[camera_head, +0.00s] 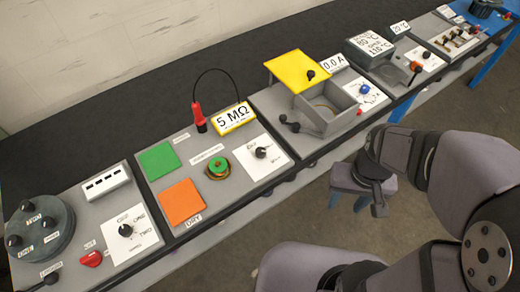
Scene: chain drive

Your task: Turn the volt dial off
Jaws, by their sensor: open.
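Several dials with black or blue knobs stand on the bench panels, and I cannot read the word volt on any of them. One dial (126,231) with a black knob sits on a white plate on the left panel. Another dial (262,153) with a black knob sits on a white plate on the second panel. A blue dial (365,89) sits on the third panel, under a "0.0 A" display. My gripper (376,188) is open and apart from the dials, in front of the bench at the right. Its fingers show only in part.
A "5 MΩ" display (234,118) stands by a red probe (198,117) with a black cable. A raised yellow lid (297,70) and an open grey box (327,113) stand on the third panel. A round grey unit (40,250) is at far left. Open floor lies before the bench.

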